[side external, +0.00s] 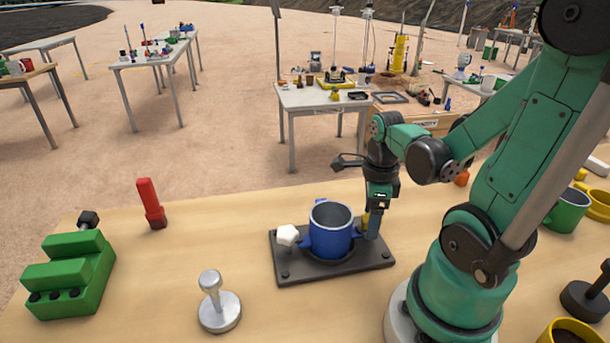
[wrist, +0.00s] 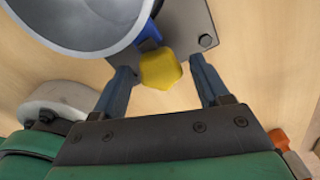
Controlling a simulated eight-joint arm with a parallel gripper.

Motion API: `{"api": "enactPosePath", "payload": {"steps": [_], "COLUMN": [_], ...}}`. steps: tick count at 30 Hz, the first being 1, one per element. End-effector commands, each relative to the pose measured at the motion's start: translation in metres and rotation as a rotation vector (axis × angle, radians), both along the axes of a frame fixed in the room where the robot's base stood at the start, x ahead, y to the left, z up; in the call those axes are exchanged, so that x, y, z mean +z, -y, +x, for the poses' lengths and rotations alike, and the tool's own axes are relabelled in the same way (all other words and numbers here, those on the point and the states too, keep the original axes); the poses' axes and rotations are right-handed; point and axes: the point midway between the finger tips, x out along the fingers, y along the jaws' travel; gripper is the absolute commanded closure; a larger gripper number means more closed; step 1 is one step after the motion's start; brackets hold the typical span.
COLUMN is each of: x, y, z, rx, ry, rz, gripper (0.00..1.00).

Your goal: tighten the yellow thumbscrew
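The white thumbscrew (side external: 288,235) is on the opposite side of the mold. The mold stands upright on a dark base plate (side external: 345,268) and looks empty inside.
A silver tamper (side external: 219,303) stands left of the plate. A red tool (side external: 151,204) and a green block (side external: 68,275) are farther left. Green (side external: 568,210) and yellow containers and a dark weight (side external: 587,299) are at the right. The bench left of the plate has clear room.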

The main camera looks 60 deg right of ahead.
Motion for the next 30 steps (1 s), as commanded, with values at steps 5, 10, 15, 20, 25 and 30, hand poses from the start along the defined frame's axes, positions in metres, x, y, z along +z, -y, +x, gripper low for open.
{"api": "enactPosePath", "payload": {"steps": [5, 10, 15, 20, 25, 30], "x": [0.006, 0.026, 0.048, 0.059, 0.06, 0.061], "y": [0.0, 0.0, 0.0, 0.0, 0.0, 0.0], "z": [0.0, 0.0, 0.0, 0.0, 0.0, 0.0], "rx": [0.001, 0.002, 0.002, 0.002, 0.002, 0.002], "ry": [0.0, 0.0, 0.0, 0.0, 0.0, 0.0], "rz": [0.0, 0.0, 0.0, 0.0, 0.0, 0.0], "gripper": [0.32, 0.32, 0.32, 0.32, 0.32, 0.32]}}
